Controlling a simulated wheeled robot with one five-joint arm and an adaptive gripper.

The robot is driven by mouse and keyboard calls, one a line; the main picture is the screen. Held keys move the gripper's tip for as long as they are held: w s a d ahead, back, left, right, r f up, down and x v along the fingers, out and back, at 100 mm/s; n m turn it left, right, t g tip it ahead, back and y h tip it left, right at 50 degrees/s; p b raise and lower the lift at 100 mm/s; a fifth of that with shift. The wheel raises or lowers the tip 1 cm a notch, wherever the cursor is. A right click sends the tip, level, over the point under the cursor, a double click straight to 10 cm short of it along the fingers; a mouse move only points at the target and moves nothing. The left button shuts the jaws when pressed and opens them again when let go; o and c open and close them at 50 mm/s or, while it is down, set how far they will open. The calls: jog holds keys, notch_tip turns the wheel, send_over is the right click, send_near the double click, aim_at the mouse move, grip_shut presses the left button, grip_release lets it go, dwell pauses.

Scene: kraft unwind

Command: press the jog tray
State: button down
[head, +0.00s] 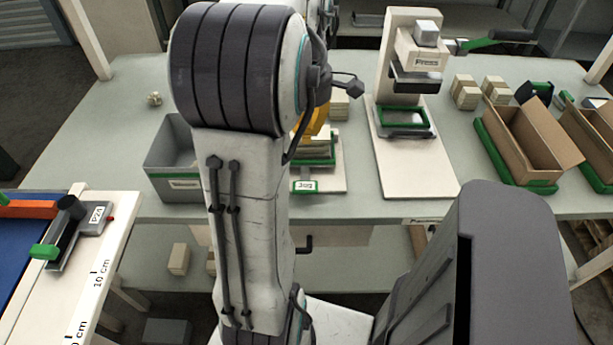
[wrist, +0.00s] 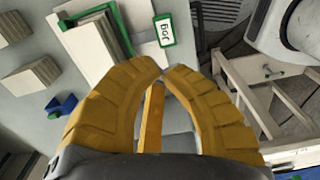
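The jog tray (head: 304,186) is a pale board with a green-framed corner, a stack of pale sheets and a "Jog" label, on the grey-green bench. My arm partly hides it in the head view. It also shows in the wrist view (wrist: 164,30), with the sheets and green edge at upper left. My gripper (wrist: 164,70) has two yellow fingers, tips together with nothing seen between them. The tips appear just below the label in the wrist view; their height above the tray is unclear. In the head view only part of a yellow finger shows behind my arm.
A grey bin (head: 172,160) stands left of the tray. A white press (head: 415,150) stands to its right, then open cardboard boxes (head: 530,145) on green trays. Pale blocks (wrist: 30,80) and a small blue-green item (wrist: 62,106) lie near the tray.

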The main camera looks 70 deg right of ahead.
aim_at(306, 184)
jog(key=shift+f, duration=0.1)
notch_tip(306, 184, down, 14)
jog(key=shift+r+b, duration=0.1)
jog(key=shift+b, duration=0.6)
notch_tip(306, 184, down, 3)
jog(key=shift+a+r+b, duration=0.1)
jog(key=shift+a+b, duration=0.05)
jog(key=shift+b, duration=1.1)
jog(key=shift+r, duration=0.1)
jog(key=shift+a, duration=0.1)
